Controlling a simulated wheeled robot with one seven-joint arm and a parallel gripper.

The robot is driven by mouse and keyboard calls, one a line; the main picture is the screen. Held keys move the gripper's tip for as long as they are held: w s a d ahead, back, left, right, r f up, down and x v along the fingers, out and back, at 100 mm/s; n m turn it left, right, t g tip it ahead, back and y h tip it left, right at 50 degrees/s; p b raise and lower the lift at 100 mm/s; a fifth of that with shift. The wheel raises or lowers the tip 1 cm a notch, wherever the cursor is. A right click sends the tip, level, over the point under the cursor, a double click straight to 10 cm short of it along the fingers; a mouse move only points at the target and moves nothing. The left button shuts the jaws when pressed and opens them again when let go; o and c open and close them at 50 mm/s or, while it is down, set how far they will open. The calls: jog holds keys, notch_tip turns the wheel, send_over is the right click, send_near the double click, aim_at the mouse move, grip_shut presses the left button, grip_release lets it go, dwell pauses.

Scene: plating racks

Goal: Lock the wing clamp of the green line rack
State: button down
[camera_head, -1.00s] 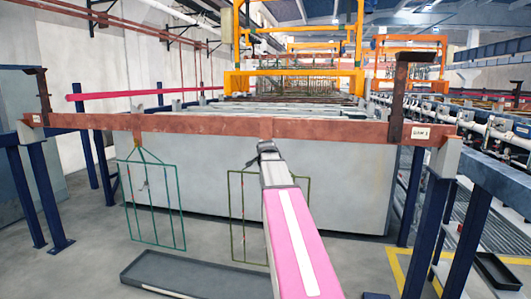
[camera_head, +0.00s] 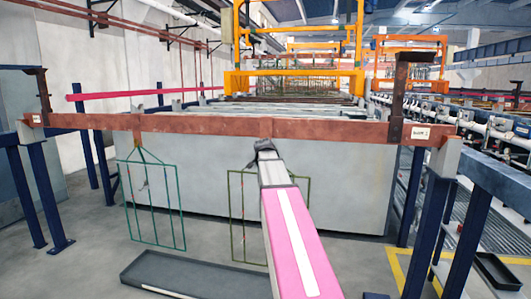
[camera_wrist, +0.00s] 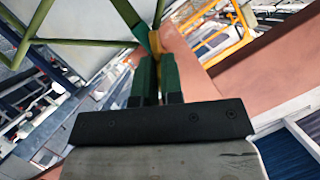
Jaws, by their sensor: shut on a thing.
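A teal-green wire rack (camera_head: 152,200) hangs from the copper-coloured beam (camera_head: 200,124) at the left in the head view. A second, olive-green rack (camera_head: 236,215) hangs near the middle, partly hidden by my arm. My gripper (camera_head: 264,146) is at the beam above this olive rack. In the wrist view my gripper (camera_wrist: 156,62) is shut on a small brass-coloured wing clamp (camera_wrist: 155,41) at the top of the olive frame (camera_wrist: 127,14), against the beam. The fingers hide much of the clamp, so its angle cannot be told.
A dark shallow tray (camera_head: 195,273) lies on the floor below the racks. A large grey tank (camera_head: 340,185) stands behind them. Blue posts (camera_head: 425,225) stand at both ends of the beam.

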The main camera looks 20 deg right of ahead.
jog(key=n, duration=0.1)
jog(key=n+g+h, duration=0.1)
jog(key=n+g, duration=0.1)
jog(key=shift+w+a+n+h, duration=0.1)
jog(key=shift+a+n+h, duration=0.15)
jog(key=shift+n+h, duration=0.15)
dwell(0.6)
jog(key=c, duration=1.3)
grip_release()
jog(key=shift+o, duration=0.2)
jog(key=shift+r, duration=0.1)
jog(key=v, duration=1)
jog(key=shift+s+a, duration=0.25)
jog(key=shift+a, duration=0.05)
